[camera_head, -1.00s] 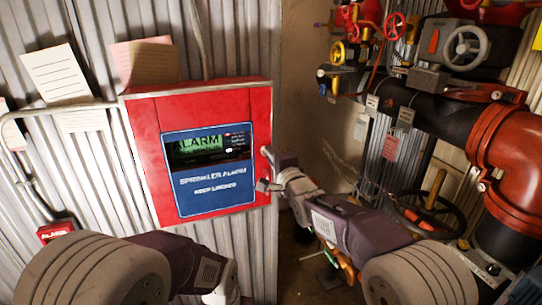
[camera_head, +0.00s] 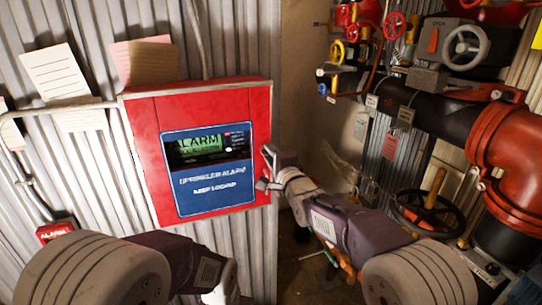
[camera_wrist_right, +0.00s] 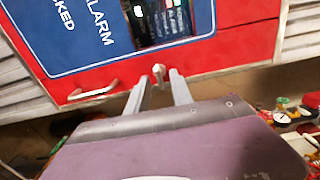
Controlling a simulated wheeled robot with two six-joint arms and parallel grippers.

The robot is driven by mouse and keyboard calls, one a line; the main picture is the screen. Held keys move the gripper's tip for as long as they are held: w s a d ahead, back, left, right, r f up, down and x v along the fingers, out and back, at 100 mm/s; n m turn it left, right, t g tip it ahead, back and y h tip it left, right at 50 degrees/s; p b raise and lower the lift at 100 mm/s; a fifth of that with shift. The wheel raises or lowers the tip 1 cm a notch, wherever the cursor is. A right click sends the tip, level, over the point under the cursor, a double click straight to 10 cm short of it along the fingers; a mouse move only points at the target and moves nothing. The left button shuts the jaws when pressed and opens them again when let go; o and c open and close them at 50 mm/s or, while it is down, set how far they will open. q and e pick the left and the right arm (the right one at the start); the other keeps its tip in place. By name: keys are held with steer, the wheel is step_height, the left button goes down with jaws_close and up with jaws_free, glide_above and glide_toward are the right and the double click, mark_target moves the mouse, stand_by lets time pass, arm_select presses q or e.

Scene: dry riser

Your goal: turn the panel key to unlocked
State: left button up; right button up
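The red alarm panel (camera_head: 140,130) is on the corrugated wall, with a blue front plate and a lit green ALARM screen (camera_head: 205,146). In the right wrist view, the small metal key (camera_wrist_right: 158,70) stands out from the panel's red border. My right gripper (camera_head: 266,168) is at the panel's right edge and hides the key in the head view. In the right wrist view, its two fingers (camera_wrist_right: 163,82) are apart, with the key between their tips and gaps visible. My left arm comes in at the lower left; its fingers are out of frame.
A metal handle (camera_wrist_right: 94,90) is on the panel's border beside the key. Black and red pipes (camera_head: 430,115) with valve wheels, including a large black handwheel (camera_head: 428,212), fill the right side. A small red alarm box (camera_head: 56,231) is at lower left.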

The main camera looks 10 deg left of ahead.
steer(key=b+v, duration=0.2)
steer(key=v, duration=0.7)
steer(key=w+d+m+h+p, duration=0.2)
steer(key=d, duration=0.5)
steer(key=w+d+m+h+p, duration=0.1)
steer(key=w+d+h, duration=0.15)
steer(key=d, duration=0.55)
steer(key=s+d+f+n+g+h+p, duration=0.2)
steer(key=s+d+f+g+h, duration=0.3)
steer(key=d+f, duration=0.55)
steer(key=s+d+f+n+g, duration=0.2)
steer(key=s+f+n+g, duration=0.2)
steer(key=s, duration=0.8)
steer(key=s+d+f+n+g, duration=0.2)
steer(key=s+f+n+g, duration=0.2)
steer(key=s+f+n, duration=0.4)
steer(key=s+f, duration=0.4)
steer(key=shift+s+g, duration=0.4)
